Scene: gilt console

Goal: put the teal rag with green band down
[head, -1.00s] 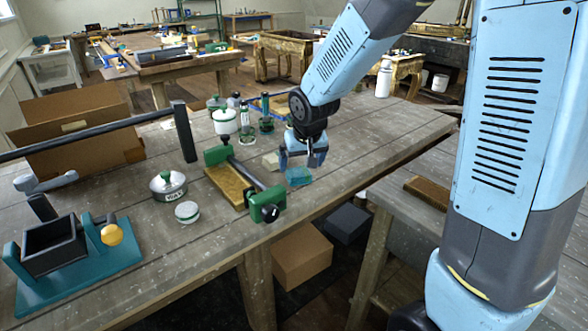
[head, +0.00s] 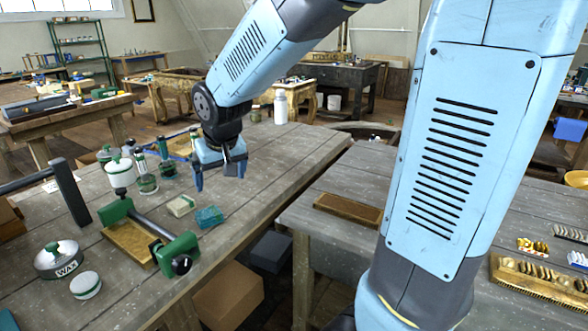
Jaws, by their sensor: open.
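The teal rag with green band (head: 209,217) lies folded on the wooden tabletop, near the table's right edge. My gripper (head: 220,184) is open and empty above and a little beyond the rag, apart from it. Its fingers point down. A pale folded cloth or block (head: 181,206) lies just left of the rag, close beside it.
A wax tin (head: 59,260), a small white-lidded tin (head: 85,285) and green-topped bottles (head: 166,160) stand nearby. A second table (head: 330,245) is on the right, across a gap.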

